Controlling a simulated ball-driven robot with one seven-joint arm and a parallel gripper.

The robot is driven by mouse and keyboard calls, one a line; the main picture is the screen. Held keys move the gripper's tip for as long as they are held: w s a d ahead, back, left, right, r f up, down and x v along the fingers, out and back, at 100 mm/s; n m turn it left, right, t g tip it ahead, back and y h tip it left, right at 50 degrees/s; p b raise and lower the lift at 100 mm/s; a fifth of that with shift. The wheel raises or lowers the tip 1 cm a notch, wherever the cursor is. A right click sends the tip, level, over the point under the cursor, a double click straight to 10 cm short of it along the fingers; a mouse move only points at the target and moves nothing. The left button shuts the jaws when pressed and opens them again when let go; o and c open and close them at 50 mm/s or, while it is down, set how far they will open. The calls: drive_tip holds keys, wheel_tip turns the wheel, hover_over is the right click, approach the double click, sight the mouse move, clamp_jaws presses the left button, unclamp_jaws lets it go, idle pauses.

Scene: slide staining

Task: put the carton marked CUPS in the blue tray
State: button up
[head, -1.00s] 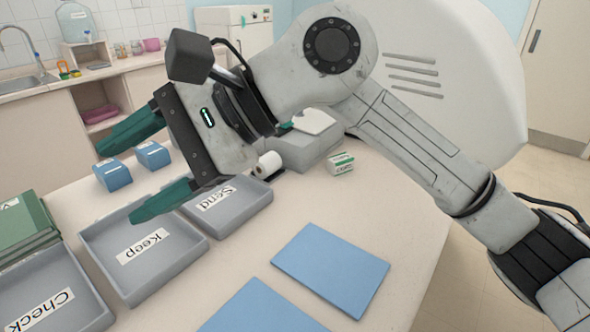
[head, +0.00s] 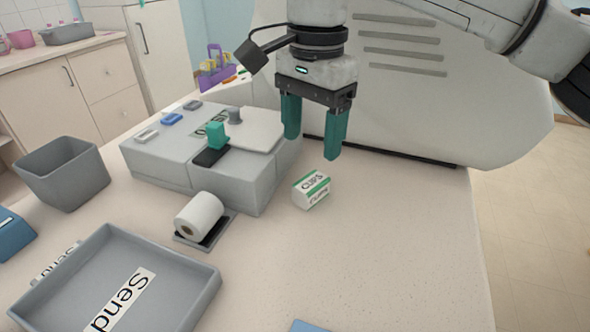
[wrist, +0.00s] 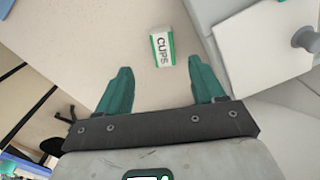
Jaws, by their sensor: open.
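The carton marked CUPS (head: 311,189) is a small white box with green bands, lying on the pale table to the right of a grey machine. My gripper (head: 312,150) has green fingers, points down and is open and empty, above and a little behind the carton. In the wrist view the carton (wrist: 162,47) lies beyond the fingertips of my gripper (wrist: 163,78), roughly between their lines and apart from them. A flat blue piece (head: 308,326) barely shows at the bottom edge of the head view; I cannot tell whether it is the blue tray.
The grey machine (head: 160,165) stands just left of the carton. A paper roll (head: 199,214) on a dark holder, a grey tray labelled Send (head: 190,320) and a grey bin (head: 62,172) are further left. The table right and in front of the carton is clear.

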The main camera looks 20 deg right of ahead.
sight(312, 181)
drive_tip(key=shift+w+d+f, duration=0.25)
drive_tip(key=shift+w+d, duration=0.05)
drive_tip(key=shift+w, duration=0.15)
wheel_tip(312, 181, down, 10)
drive_tip(key=shift+d+f+b, duration=0.1)
drive_tip(key=shift+b, duration=0.35)
drive_tip(key=c, duration=1.1)
